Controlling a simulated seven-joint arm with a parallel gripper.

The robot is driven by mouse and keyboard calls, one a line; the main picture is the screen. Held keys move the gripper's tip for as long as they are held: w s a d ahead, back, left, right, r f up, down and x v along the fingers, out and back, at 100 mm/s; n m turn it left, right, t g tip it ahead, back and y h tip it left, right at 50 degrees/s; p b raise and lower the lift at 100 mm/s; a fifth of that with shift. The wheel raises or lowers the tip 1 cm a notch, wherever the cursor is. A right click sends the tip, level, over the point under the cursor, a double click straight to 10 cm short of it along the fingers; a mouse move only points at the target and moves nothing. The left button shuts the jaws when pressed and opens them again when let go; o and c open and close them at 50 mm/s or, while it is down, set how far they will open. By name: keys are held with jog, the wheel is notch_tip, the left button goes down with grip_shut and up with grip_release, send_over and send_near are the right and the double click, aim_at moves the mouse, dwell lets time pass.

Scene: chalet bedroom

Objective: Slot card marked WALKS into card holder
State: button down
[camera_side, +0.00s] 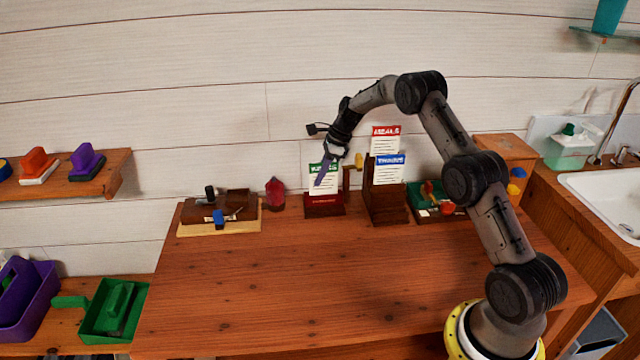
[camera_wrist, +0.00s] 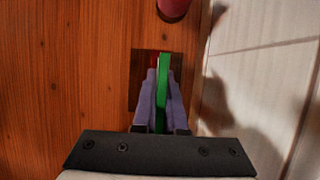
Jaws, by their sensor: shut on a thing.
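A white card with a green header (camera_side: 325,184) is upright at the small dark red card holder (camera_side: 324,205). Its header word is partly covered by my finger, so I cannot read it fully. My gripper (camera_side: 325,172) is shut on this card from above. In the wrist view, the card's green edge (camera_wrist: 162,75) lies between my purple fingertips (camera_wrist: 163,85), over the dark holder (camera_wrist: 138,75). The card's lower edge meets the top of the holder in the side view; I cannot tell how deep it sits in the slot.
A taller wooden rack (camera_side: 386,205) right of the holder bears a red MEALS card (camera_side: 386,140) and a blue-headed card (camera_side: 389,168). A red object (camera_side: 275,193) stands to the left, near a wooden block set (camera_side: 235,205). A green tray (camera_side: 432,203) is further right. The front tabletop is clear.

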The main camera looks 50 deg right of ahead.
notch_tip(320, 180, up, 15)
jog(key=s+a+f, duration=0.1)
jog(key=s+f, duration=0.2)
jog(key=s, duration=1.2)
jog(key=s+a+f, duration=0.2)
jog(key=s, duration=1.3)
send_over(389, 197)
jog(key=s+a, duration=0.2)
jog(key=a, duration=0.2)
jog(key=f, duration=0.8)
jog(key=shift+d+f, duration=0.2)
jog(key=shift+d, duration=0.05)
jog(key=shift+w+d+f, duration=0.25)
jog(key=shift+w+f, duration=0.15)
jog(key=shift+f, duration=1.7)
jog(key=shift+f, duration=0.1)
